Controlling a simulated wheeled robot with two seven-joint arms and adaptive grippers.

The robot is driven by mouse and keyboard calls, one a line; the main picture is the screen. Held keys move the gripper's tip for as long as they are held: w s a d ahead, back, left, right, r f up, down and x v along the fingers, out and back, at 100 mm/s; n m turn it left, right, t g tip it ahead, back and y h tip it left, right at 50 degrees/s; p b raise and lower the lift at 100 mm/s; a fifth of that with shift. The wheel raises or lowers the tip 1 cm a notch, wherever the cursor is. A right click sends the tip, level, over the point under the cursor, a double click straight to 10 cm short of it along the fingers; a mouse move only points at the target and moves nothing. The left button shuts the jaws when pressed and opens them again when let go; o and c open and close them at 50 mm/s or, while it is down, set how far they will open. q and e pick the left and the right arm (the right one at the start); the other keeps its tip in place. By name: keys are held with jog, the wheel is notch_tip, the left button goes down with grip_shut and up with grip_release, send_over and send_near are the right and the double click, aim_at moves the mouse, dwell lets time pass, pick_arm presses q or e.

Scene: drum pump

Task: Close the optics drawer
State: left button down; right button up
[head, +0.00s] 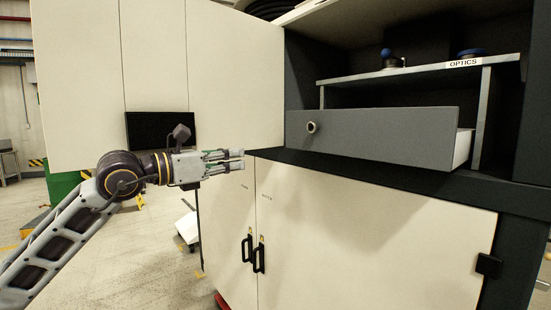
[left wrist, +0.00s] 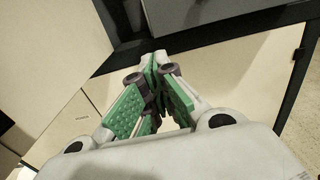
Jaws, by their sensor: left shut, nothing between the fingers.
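The optics drawer (head: 375,135) is a grey-fronted drawer with a small round knob (head: 312,127) near its left end. It stands pulled out of the dark cabinet, with its pale side wall showing at the right. A shelf above it carries the OPTICS label (head: 463,63). My left gripper (head: 240,159) is shut and empty, left of the drawer front and a little lower than the knob, apart from it. In the left wrist view the green-padded fingers (left wrist: 155,65) meet at their tips, with a grey panel beyond them. My right gripper is in neither view.
Cream cupboard doors (head: 350,240) with black handles (head: 253,254) are below the drawer. A large open cream door (head: 210,75) stands behind my left gripper. Small blue-topped items (head: 391,60) sit on the shelf. Floor is free at lower left.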

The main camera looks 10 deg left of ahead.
pick_arm(q)
jog(key=shift+a, duration=0.2)
jog(key=shift+w+d, duration=0.1)
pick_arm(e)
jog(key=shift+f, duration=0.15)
pick_arm(q)
jog(key=p+x, duration=0.2)
jog(key=x, duration=1.1)
jog(key=shift+w+d, duration=0.2)
jog(key=shift+w, duration=0.1)
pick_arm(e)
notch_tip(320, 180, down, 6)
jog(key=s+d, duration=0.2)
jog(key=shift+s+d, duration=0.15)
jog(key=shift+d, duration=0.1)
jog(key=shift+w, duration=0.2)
